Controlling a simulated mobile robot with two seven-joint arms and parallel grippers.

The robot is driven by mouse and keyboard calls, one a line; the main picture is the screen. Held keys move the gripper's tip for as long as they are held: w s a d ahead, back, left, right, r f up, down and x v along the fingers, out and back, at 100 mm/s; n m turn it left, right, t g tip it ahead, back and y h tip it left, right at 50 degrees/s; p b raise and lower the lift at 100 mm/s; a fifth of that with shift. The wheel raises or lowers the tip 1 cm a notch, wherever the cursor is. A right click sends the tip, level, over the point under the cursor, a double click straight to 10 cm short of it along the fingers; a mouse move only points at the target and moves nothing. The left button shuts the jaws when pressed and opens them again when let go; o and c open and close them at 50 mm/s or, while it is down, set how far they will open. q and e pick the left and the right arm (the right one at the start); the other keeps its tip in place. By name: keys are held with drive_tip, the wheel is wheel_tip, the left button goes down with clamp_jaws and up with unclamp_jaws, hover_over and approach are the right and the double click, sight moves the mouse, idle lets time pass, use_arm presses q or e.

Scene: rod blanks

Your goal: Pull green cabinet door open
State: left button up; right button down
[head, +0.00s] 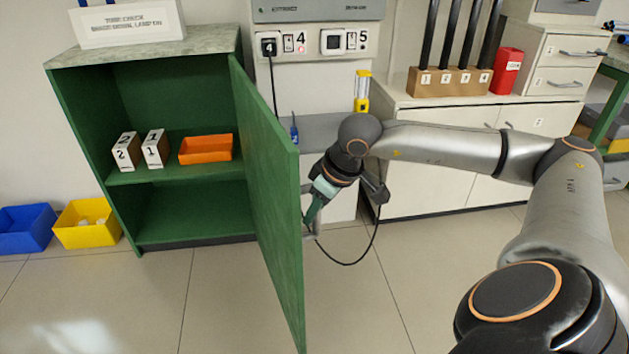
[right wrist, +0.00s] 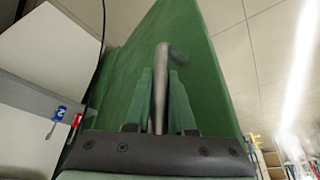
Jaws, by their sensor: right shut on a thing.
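The green cabinet (head: 195,204) stands at the left in the head view, with its green door (head: 273,170) swung wide open and its inside showing. My right gripper (head: 308,214) is at the outer face of the door, near its free edge, and is shut on the door handle. In the right wrist view the metal handle (right wrist: 160,85) stands between the gripper fingers (right wrist: 160,100), with the green door (right wrist: 203,60) behind it. In the head view the gripper partly hides the handle. My left gripper is not in view.
Inside the cabinet, two numbered white boxes (head: 154,148) and an orange tray (head: 206,149) sit on the shelf. Blue (head: 26,229) and yellow bins (head: 87,223) stand on the floor at left. A white counter cabinet (head: 440,160) stands behind my right arm. The floor before the cabinet is clear.

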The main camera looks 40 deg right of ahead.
drive_tip(key=shift+s+d+f, duration=0.1)
drive_tip(key=shift+s+f, duration=0.1)
drive_tip(key=shift+s, duration=0.05)
idle(0.3)
drive_tip(key=c, duration=1.1)
unclamp_jaws()
drive_tip(key=shift+c, duration=0.2)
drive_tip(key=o, duration=0.4)
drive_tip(key=shift+w+r, duration=0.1)
drive_tip(key=shift+r, duration=0.05)
drive_tip(key=p+v, duration=0.4)
drive_tip(key=v, duration=0.8)
drive_tip(key=shift+d+r, duration=0.1)
drive_tip(key=shift+r, duration=0.15)
